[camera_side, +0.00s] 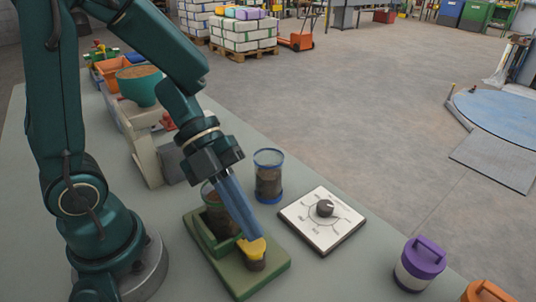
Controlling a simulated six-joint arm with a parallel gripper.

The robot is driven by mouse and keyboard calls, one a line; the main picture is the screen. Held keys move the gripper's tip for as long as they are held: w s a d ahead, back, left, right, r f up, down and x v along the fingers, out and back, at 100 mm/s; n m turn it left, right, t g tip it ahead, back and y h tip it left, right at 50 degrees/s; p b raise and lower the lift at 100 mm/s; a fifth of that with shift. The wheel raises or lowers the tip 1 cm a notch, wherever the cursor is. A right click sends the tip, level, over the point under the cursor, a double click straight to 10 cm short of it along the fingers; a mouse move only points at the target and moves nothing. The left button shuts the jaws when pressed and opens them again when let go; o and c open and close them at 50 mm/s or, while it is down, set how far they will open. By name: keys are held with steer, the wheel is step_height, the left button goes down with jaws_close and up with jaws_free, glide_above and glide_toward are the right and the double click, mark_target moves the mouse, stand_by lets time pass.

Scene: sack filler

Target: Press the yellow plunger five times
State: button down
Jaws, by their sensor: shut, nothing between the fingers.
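The yellow plunger (252,246) tops a dark cylinder at the front of a green base (246,283) on the table. My gripper (250,233) is shut, its blue fingers slanting down to the right. The fingertips are at the top of the yellow plunger and appear to touch it. I cannot tell how far the plunger is pressed down. The fingers hide part of the plunger's back and of the green base.
A clear jar (268,176) with dark contents and a white dial panel (322,220) stand close to the right. A purple-lidded container (419,264) and an orange one (485,292) sit at front right. A teal hopper (141,85) stands behind.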

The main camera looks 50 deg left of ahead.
steer(key=shift+r, duration=0.15)
steer(key=shift+r, duration=2.45)
stand_by(0.8)
steer(key=r, duration=0.4)
steer(key=shift+d, duration=0.2)
steer(key=shift+f, duration=0.1)
steer(key=shift+f, duration=4.3)
steer(key=shift+f, duration=0.15)
steer(key=shift+f, duration=0.25)
